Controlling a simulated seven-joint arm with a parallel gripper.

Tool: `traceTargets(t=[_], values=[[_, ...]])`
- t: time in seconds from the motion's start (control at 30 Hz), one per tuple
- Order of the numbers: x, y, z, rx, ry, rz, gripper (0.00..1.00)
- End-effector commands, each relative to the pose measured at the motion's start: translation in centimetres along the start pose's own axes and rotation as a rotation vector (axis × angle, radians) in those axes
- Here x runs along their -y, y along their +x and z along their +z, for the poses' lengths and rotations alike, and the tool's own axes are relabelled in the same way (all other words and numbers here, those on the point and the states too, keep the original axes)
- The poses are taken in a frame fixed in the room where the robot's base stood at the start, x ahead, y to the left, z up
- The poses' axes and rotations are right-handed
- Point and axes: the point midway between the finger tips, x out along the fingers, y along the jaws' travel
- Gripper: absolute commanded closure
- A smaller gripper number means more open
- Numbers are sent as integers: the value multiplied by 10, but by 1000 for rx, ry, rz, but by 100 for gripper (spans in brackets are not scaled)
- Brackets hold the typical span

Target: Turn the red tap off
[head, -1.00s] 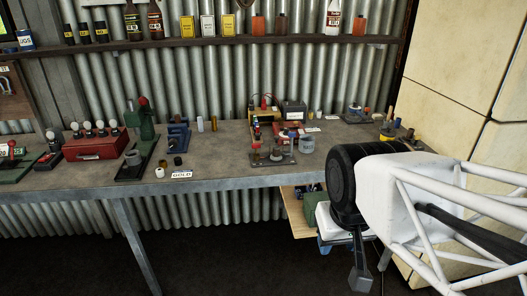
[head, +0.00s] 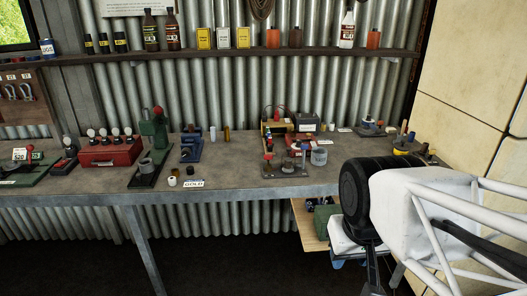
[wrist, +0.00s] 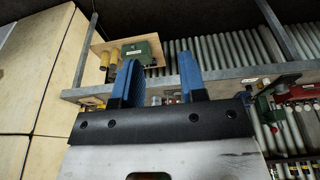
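A small dark plate (head: 287,173) with several small fittings stands near the front edge of the workbench in the head view. A red-topped fitting (head: 268,157) at its left looks like the red tap; it is too small to tell how its handle is turned. The bench lies beyond the fingers there, seen upside down. The gripper is away from the tap, and I cannot make out the tap in the wrist view.
The workbench (head: 230,176) also holds a red box (head: 108,152), a green press (head: 152,130) and a grey cup (head: 319,157). A shelf (head: 200,53) runs above. Bare bench top lies left of the plate.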

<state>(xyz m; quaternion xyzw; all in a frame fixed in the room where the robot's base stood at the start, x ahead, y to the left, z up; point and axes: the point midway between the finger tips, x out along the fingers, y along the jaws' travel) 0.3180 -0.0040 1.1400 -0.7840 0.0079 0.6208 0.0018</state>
Motion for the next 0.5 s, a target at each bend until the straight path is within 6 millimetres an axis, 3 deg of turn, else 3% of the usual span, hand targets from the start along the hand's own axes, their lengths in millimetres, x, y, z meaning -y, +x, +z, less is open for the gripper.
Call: traceTargets(t=[0.27, 0.5], values=[[2, -7, -32, 12, -74, -2, 62], [5, -14, -86, 32, -203, -6, 62]])
